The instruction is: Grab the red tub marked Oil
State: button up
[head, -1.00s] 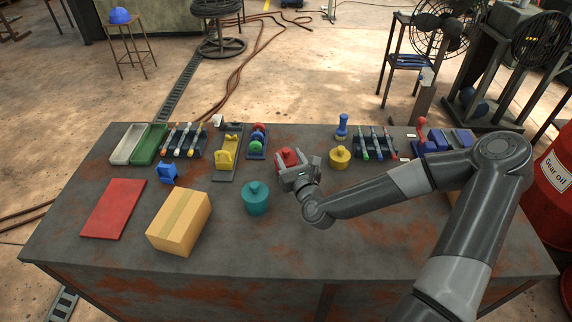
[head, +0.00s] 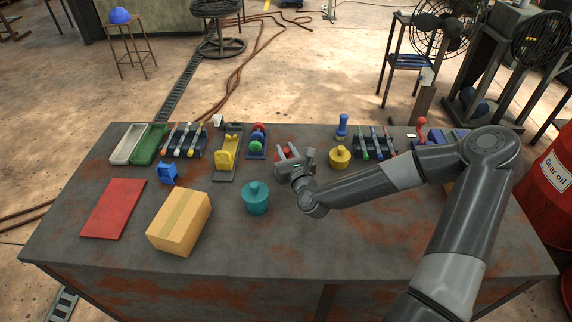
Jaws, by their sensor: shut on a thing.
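The red tub (head: 282,154) stands near the middle of the workbench, toward the back. It is mostly hidden behind my gripper (head: 289,159), and no Oil marking can be read on it. My gripper reaches it from the front right and is shut on it. I cannot tell whether the tub still touches the bench. A teal tub (head: 255,199) stands in front and to the left, and a yellow tub (head: 340,158) stands to the right, both apart from the gripper.
A cardboard box (head: 179,222), a red mat (head: 114,208) and a small blue object (head: 167,174) lie on the left. Lever racks, a yellow fixture (head: 227,155) and a blue handle (head: 342,127) line the back. The front middle of the workbench (head: 290,255) is bare.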

jog(key=shift+r, duration=0.1)
grip_shut()
jog(key=shift+r, duration=0.55)
notch_tip(320, 180, up, 3)
jog(key=shift+r, duration=0.15)
jog(key=s+d+r, duration=0.3)
jog(key=d+r, duration=0.3)
jog(key=d, duration=0.5)
jog(key=shift+r, duration=0.2)
